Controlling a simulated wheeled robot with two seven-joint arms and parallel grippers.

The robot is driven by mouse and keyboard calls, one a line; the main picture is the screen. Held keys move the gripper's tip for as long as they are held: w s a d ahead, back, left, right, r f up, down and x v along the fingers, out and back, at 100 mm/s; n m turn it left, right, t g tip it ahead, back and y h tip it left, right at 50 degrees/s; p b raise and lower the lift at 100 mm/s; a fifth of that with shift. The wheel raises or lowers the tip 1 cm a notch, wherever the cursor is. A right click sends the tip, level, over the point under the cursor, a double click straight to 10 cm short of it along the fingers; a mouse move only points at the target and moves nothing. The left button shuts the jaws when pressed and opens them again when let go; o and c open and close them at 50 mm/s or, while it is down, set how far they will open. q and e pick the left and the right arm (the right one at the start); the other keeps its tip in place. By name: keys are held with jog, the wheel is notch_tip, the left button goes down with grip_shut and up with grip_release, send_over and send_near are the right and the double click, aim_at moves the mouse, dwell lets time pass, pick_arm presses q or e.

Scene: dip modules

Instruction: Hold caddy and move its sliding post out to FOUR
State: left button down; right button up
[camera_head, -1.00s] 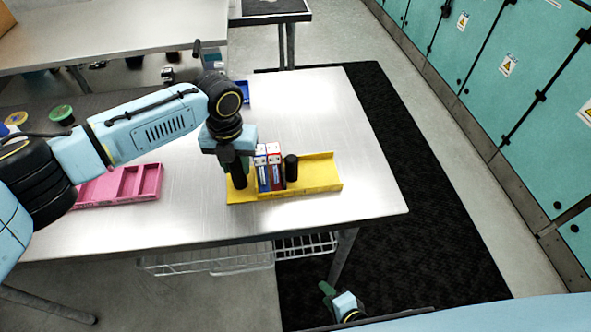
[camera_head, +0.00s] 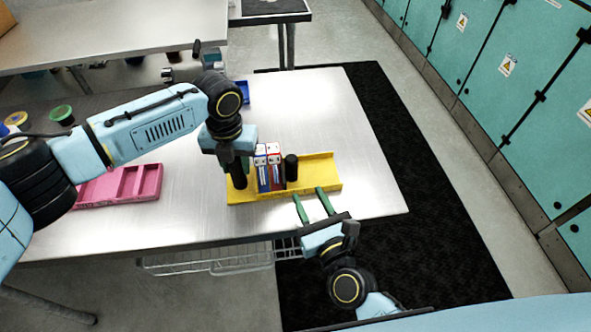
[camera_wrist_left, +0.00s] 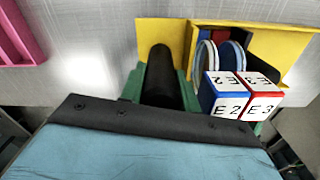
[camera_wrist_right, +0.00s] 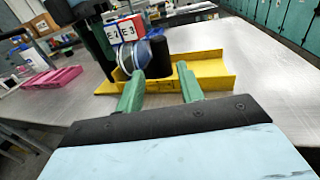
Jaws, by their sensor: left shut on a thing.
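The yellow caddy (camera_head: 322,172) lies on the metal table and also shows in both wrist views. Near its left end stands a black post (camera_wrist_left: 160,75); the green fingers of my left gripper (camera_head: 238,172) are shut around it. Right of that, a blue module (camera_wrist_left: 224,97) and a red module (camera_wrist_left: 262,99), marked E 2 and E 3, stand side by side. A second black post (camera_head: 291,168) stands against their right side. My right gripper (camera_head: 312,206) is open and empty at the caddy's near edge, its fingers pointing towards that second post (camera_wrist_right: 159,57). No FOUR mark is readable.
A pink compartment tray (camera_head: 120,184) lies to the left on the table. A blue bin (camera_head: 243,92) stands behind the caddy. The caddy's right part and the table right of it are clear. A wire basket (camera_head: 215,260) hangs under the table.

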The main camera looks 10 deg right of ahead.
aim_at(294, 168)
jog(key=x, duration=0.8)
jog(key=shift+w+a, duration=0.1)
jog(key=shift+w, duration=0.3)
grip_shut()
